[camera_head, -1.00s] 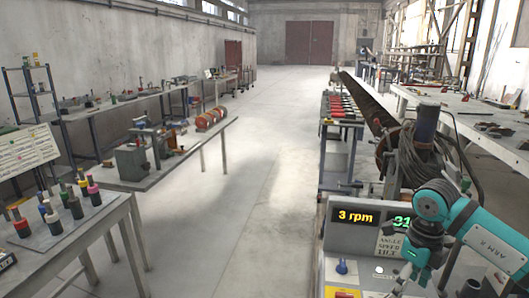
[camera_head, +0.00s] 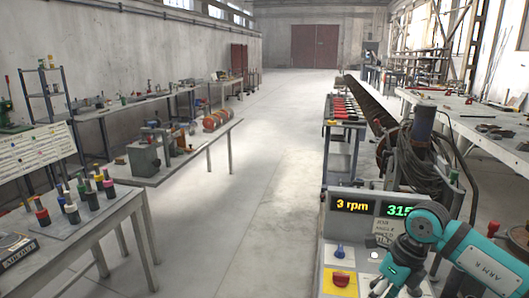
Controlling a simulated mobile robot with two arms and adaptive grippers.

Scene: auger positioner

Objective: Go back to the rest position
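My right arm comes in from the right as a teal and grey arm marked ARM R. My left arm and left gripper are not in view. The panel's displays read 3 rpm (camera_head: 354,205) in yellow and 315 (camera_head: 398,210) in green, the second one partly covered by my arm.
The panel carries a blue knob (camera_head: 340,253) and a yellow plate (camera_head: 334,283) with a red button. A dark column with coiled cables (camera_head: 420,170) stands behind it. A table (camera_head: 125,212) with coloured-top tools is at left. The floor aisle (camera_head: 260,190) between is clear.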

